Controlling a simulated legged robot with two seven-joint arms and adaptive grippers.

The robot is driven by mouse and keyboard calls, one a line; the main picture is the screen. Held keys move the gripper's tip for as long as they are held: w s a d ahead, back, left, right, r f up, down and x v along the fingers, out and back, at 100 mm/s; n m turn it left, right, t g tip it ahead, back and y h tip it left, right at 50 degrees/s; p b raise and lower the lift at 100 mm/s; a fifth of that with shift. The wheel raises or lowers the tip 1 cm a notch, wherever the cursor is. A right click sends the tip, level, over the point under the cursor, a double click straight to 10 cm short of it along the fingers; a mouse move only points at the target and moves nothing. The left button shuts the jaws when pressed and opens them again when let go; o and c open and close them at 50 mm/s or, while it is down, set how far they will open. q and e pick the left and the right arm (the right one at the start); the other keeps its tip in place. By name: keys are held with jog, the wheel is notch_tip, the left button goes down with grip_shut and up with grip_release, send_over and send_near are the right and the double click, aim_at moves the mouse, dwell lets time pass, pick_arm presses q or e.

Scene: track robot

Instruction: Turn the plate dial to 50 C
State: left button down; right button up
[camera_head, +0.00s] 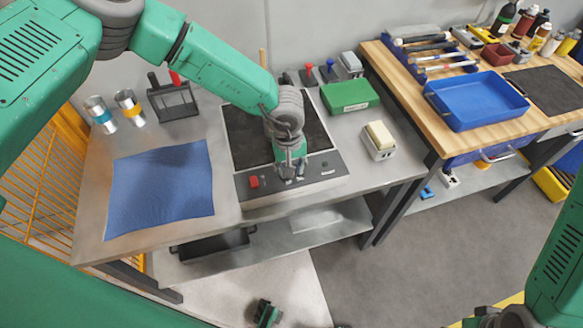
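The hot plate (243,140) has a dark square top and sits on the grey metal bench. Its grey control panel (325,176) runs along the front edge, with a red knob (254,182) at its left part. My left gripper (291,173) reaches down over the plate to the middle of the panel. Its fingertips are at or just above a small control there, mostly hidden by the fingers. I cannot tell whether they touch or grip it. The dial's scale is too small to read. My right gripper (500,316) is partly cut off at the bottom right, away from the bench.
A blue mat (160,190) lies left of the plate. Metal cups (130,107) and a black rack (174,101) stand behind it. A green box (349,95) and a white holder with a pale block (380,138) are to the right. A wooden table holds a blue tray (477,100).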

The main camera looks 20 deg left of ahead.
pick_arm(q)
jog(key=shift+w+r+m, duration=0.15)
jog(key=shift+w+m, duration=0.15)
jog(key=shift+m, duration=0.9)
jog(key=c, duration=1.2)
grip_release()
jog(key=shift+s, duration=0.1)
jog(key=r, duration=1.1)
jog(key=shift+a+r, duration=0.35)
